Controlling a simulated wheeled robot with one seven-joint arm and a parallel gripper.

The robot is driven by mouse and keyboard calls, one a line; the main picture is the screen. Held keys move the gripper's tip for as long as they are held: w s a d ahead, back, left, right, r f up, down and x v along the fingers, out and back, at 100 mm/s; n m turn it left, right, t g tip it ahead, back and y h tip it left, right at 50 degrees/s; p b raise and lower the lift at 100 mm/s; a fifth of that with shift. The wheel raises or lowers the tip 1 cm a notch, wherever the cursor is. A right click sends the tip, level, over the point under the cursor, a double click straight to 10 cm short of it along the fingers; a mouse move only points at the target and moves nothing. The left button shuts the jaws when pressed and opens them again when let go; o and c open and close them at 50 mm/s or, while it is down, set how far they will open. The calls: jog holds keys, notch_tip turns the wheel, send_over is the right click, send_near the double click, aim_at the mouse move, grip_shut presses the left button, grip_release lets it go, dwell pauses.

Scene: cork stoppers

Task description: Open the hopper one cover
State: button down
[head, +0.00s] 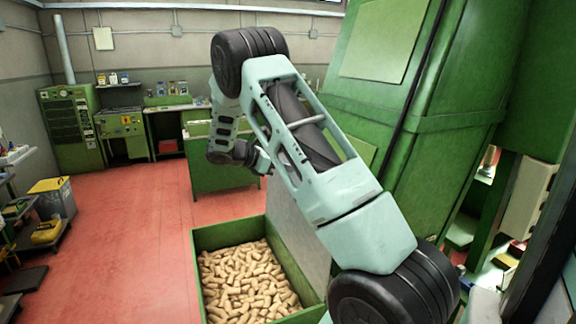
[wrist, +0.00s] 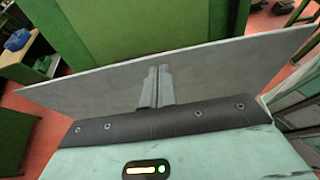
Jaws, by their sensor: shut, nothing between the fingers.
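A green open-topped hopper (head: 213,232) full of cork stoppers (head: 245,280) stands low in the middle of the head view. A pale grey flat panel, which looks like its cover (head: 296,232), stands steeply along the hopper's right side, partly hidden by my arm. In the wrist view a grey panel (wrist: 215,68) spans the picture just beyond my gripper (wrist: 159,70). The fingers are together and empty, in front of the panel. I cannot tell whether they touch it. In the head view my wrist hides most of the gripper.
A tall green machine (head: 400,120) rises close on the right. A green cabinet (head: 222,170) stands behind the hopper, with a workbench against the back wall. Shelves and a grey bin (head: 55,197) are at the left. Red floor (head: 130,250) lies free left of the hopper.

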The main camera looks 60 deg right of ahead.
jog(key=r+b+v, duration=0.2)
jog(key=b+v, duration=0.2)
jog(key=v, duration=0.6)
jog(key=shift+s+d, duration=0.1)
jog(key=s+a+f+t+y+b, duration=0.2)
jog(key=a+f, duration=0.2)
jog(key=a, duration=0.6)
jog(key=s+a+f+t+y+b, duration=0.2)
jog(key=a+f, duration=0.2)
jog(key=a, duration=0.5)
jog(key=s+a+f+t+y+b, duration=0.25)
jog(key=a+f, duration=0.25)
jog(key=a, duration=0.5)
jog(key=s+a+f+m+y+b, duration=0.1)
jog(key=s+a+f+m+y, duration=0.1)
jog(key=s+a, duration=0.6)
jog(key=s+a+f+m+y+b, duration=0.1)
jog(key=s+a+f+y+b, duration=0.1)
jog(key=s+a+f, duration=0.3)
jog(key=s+a+y, duration=0.1)
jog(key=s+a, duration=0.3)
jog(key=s, duration=0.5)
jog(key=shift+f+m+b, duration=0.3)
jog(key=shift+m, duration=0.1)
